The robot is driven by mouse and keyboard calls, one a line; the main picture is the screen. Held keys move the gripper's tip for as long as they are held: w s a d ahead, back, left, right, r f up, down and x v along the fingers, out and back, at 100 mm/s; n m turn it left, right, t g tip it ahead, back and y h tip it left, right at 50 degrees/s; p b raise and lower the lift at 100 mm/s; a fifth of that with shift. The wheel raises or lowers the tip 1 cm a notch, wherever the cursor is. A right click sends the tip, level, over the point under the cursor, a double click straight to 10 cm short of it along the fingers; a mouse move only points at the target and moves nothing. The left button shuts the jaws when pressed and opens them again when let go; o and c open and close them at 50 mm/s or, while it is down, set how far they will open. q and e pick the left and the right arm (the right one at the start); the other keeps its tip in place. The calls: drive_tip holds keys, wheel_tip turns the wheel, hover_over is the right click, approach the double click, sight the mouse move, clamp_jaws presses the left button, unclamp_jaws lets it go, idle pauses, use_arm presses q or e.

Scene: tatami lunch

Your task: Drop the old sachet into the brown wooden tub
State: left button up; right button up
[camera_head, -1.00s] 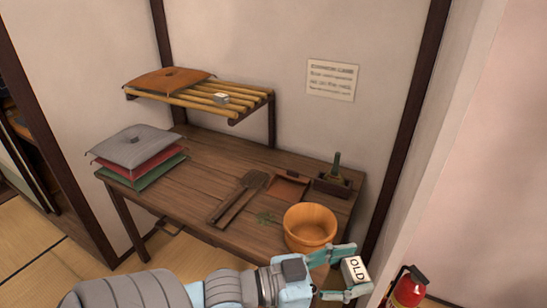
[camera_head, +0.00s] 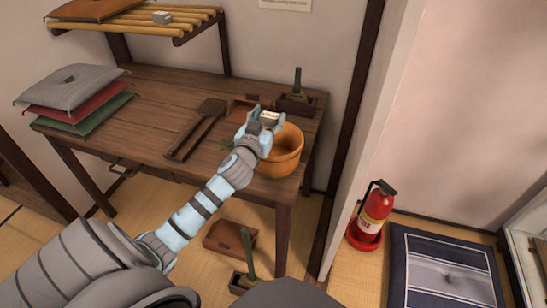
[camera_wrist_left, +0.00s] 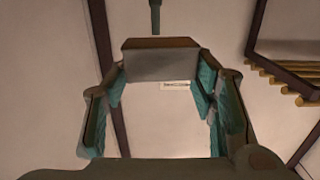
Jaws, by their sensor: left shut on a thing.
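My left gripper (camera_head: 266,121) is shut on the small white old sachet (camera_head: 270,116), with its lettering too small to read now. The gripper and sachet appear over the left and back part of the brown wooden tub (camera_head: 285,158), and the forearm hides part of the tub. The tub stands at the right front corner of the wooden table. In the left wrist view, the teal fingers stand on either side of the shaded sachet (camera_wrist_left: 160,66). My right gripper is not in view.
A dark tray with an upright green handle (camera_head: 298,101) stands behind the tub. A slatted shelf (camera_head: 178,27) hangs above. A fire extinguisher (camera_head: 376,208) stands on the floor at right.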

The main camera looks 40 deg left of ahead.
use_arm(q)
wheel_tip(320, 180, down, 5)
drive_tip(key=b, duration=0.3)
drive_tip(key=shift+r+b, duration=0.15)
drive_tip(key=shift+b, duration=0.15)
drive_tip(key=o, duration=0.9)
drive_tip(key=v, duration=1.2)
drive_tip(key=shift+d, duration=0.1)
